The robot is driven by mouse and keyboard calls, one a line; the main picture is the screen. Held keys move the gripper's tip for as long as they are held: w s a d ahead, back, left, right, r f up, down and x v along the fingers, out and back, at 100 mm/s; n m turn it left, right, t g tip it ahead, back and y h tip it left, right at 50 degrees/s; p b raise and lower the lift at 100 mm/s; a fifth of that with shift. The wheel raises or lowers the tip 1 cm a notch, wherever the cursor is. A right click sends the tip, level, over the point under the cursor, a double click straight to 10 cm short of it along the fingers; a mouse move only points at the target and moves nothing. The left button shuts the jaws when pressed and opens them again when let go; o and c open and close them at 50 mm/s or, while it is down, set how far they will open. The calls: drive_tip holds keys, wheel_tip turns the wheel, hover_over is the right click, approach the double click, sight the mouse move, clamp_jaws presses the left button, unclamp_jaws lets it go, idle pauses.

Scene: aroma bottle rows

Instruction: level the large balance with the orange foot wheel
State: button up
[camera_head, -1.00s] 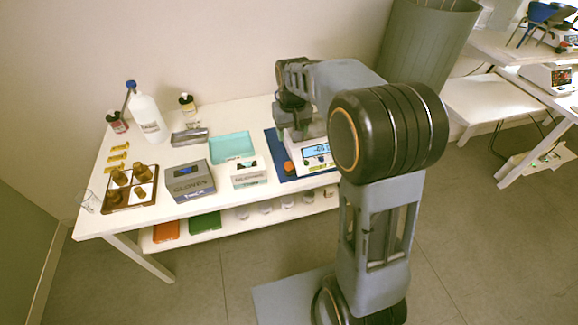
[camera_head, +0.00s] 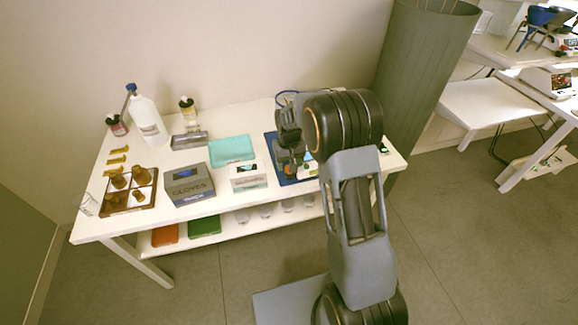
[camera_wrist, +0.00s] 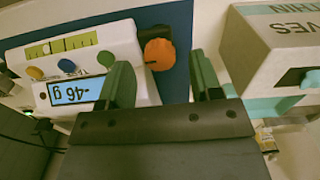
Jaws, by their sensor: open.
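The large balance (camera_wrist: 85,65) is a white body on a blue mat (camera_wrist: 180,22). In the wrist view its lit display appears upside down and reads -46 g, beside coloured buttons and a yellow-green level strip. The orange foot wheel (camera_wrist: 159,54) sits at the balance's corner. My gripper (camera_wrist: 158,75) is open, with its two dark green fingers on either side of the wheel in the picture; I cannot tell whether either touches it. In the head view my arm hides most of the balance (camera_head: 308,168), and the gripper is over its front left part.
A white glove box (camera_head: 248,178) stands just left of the blue mat, close to my gripper. A grey glove box (camera_head: 190,186), a teal tray (camera_head: 233,150) and a bottle tray (camera_head: 128,192) stand further left. The front table edge is near.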

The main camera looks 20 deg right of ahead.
drive_tip(key=shift+f, duration=0.9)
drive_tip(key=c, duration=0.9)
